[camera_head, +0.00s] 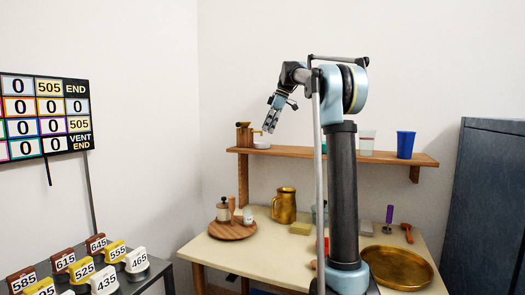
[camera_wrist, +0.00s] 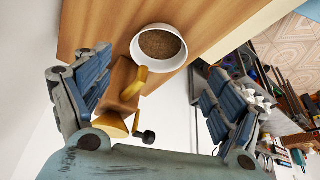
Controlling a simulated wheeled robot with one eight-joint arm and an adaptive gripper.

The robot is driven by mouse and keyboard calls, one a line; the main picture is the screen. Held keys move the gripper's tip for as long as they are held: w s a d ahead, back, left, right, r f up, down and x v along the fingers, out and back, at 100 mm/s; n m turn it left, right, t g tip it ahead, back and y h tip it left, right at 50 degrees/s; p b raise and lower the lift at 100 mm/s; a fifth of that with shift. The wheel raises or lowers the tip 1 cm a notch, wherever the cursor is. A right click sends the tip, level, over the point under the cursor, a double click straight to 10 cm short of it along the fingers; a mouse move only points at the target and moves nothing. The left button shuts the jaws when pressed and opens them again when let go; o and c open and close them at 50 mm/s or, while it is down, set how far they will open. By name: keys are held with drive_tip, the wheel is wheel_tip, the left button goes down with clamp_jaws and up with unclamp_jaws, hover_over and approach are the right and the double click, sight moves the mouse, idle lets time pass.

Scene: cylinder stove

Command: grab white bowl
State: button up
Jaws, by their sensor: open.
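The white bowl (camera_head: 262,145) sits on the wooden wall shelf, towards its left end, beside a wooden grinder. In the wrist view the white bowl (camera_wrist: 172,67) is upper centre and holds brown grounds. My gripper (camera_head: 271,118) is raised above the shelf near the bowl, pointing down and left. In the wrist view my gripper (camera_wrist: 158,92) is open and empty, its fingers spread at left and right. The bowl lies beyond the fingertips, not between them.
The wooden grinder (camera_wrist: 122,85) with brass parts stands close to the bowl, between the fingers in the wrist view. The shelf (camera_head: 300,155) also holds a clear cup (camera_head: 367,143) and a blue cup (camera_head: 405,145). A table below carries a brass jug (camera_head: 284,206) and a brass tray (camera_head: 425,280).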

sight(262, 146)
drive_tip(key=shift+d+x, duration=0.1)
drive_tip(key=shift+x, duration=1.55)
drive_tip(key=shift+d+x, duration=0.15)
drive_tip(key=shift+x, duration=1.5)
drive_tip(key=shift+w+f, duration=0.1)
drive_tip(key=shift+w, duration=0.05)
drive_tip(key=c, duration=1.2)
drive_tip(key=shift+c, duration=0.3)
